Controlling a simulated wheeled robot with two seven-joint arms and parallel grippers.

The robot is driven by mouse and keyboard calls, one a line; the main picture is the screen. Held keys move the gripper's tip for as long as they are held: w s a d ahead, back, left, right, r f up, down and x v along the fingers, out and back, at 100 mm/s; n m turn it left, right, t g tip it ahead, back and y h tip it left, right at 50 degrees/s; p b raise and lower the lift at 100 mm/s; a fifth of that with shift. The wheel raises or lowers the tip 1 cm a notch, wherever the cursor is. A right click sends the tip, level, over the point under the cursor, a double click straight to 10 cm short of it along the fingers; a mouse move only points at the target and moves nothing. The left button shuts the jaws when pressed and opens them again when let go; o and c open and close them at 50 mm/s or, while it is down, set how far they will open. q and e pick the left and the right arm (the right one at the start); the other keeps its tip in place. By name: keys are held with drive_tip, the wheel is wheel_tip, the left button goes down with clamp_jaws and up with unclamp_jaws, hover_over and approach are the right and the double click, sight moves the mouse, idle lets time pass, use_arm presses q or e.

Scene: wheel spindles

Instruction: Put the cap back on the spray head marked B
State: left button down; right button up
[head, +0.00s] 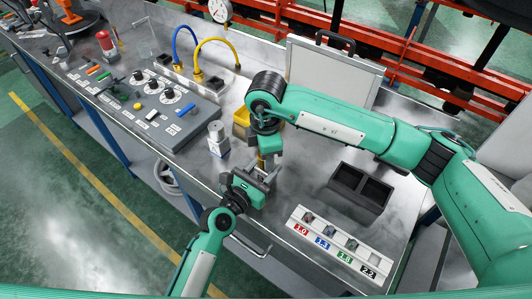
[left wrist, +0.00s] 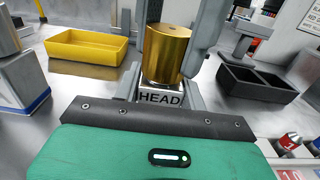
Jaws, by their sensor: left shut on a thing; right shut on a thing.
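A spray head (left wrist: 160,97) with a white block lettered "HEAD" stands between the fingers of my left gripper (head: 264,181), which is shut on it. Its marking letter is hidden. A gold cylindrical cap (left wrist: 166,52) is directly above the block, and a narrow silvery part shows between them. I cannot tell whether the cap is seated. My right gripper (head: 266,158) reaches down from above and is shut on the cap; its grey fingers flank the cap in the left wrist view. A second spray head (head: 217,138), silver-topped with a blue label, stands to the left.
A yellow tray (left wrist: 86,46) lies behind, left of the cap. A black two-part bin (head: 359,190) is to the right. A white rack (head: 335,246) of small nozzles lies at the front right. A control panel (head: 150,105) fills the left bench.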

drive_tip(key=m, duration=0.3)
drive_tip(key=o, duration=1)
drive_tip(key=shift+c, duration=0.2)
drive_tip(key=shift+r, duration=2.3)
drive_tip(key=shift+c, duration=0.6)
